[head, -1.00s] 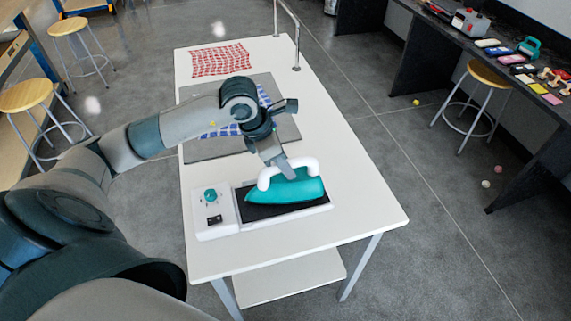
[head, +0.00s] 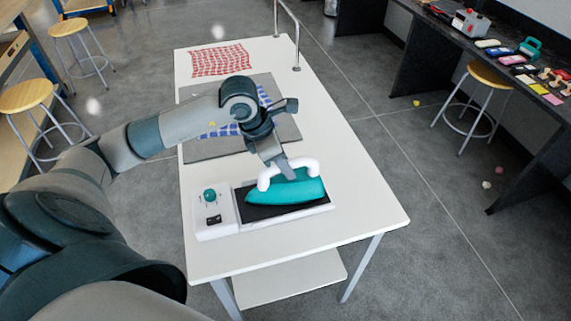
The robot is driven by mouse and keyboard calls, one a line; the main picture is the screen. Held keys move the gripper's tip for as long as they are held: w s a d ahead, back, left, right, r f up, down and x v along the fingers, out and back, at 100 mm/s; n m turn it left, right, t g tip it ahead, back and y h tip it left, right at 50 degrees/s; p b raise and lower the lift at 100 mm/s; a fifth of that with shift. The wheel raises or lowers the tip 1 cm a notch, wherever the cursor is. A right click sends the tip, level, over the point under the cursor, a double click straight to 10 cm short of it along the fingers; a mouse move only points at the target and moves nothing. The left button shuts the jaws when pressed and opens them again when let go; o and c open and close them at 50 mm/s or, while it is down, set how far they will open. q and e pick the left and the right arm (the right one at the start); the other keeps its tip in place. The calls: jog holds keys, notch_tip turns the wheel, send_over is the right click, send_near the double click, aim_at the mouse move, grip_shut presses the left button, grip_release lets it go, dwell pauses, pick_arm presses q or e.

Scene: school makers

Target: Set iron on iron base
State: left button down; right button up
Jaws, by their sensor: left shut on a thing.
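The iron has a teal body (head: 285,190) and a white handle, and it is at the black plate of the iron base (head: 215,217). The base is a white unit with a teal knob and a dark switch at its left end. The iron's pointed end faces left, toward the knob. My left gripper (head: 287,172) is shut on the iron's handle from above. The iron looks level and low over the plate; I cannot tell for sure whether its sole touches it. My right gripper does not show.
The white table (head: 350,205) carries a grey mat (head: 205,150) with a blue checked cloth (head: 225,130), partly hidden by my left arm. A red checked cloth (head: 220,60) lies at the far end. A metal rail (head: 296,40) stands at the far right edge. The table's right side is clear.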

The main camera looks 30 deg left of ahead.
pick_arm(q)
jog(key=shift+f+b, duration=0.35)
jog(key=c, duration=1.8)
grip_release()
jog(key=shift+c, duration=0.2)
jog(key=shift+p+v, duration=0.8)
jog(key=shift+v, duration=1.5)
jog(key=shift+p+v, duration=0.95)
jog(key=shift+v, duration=2.25)
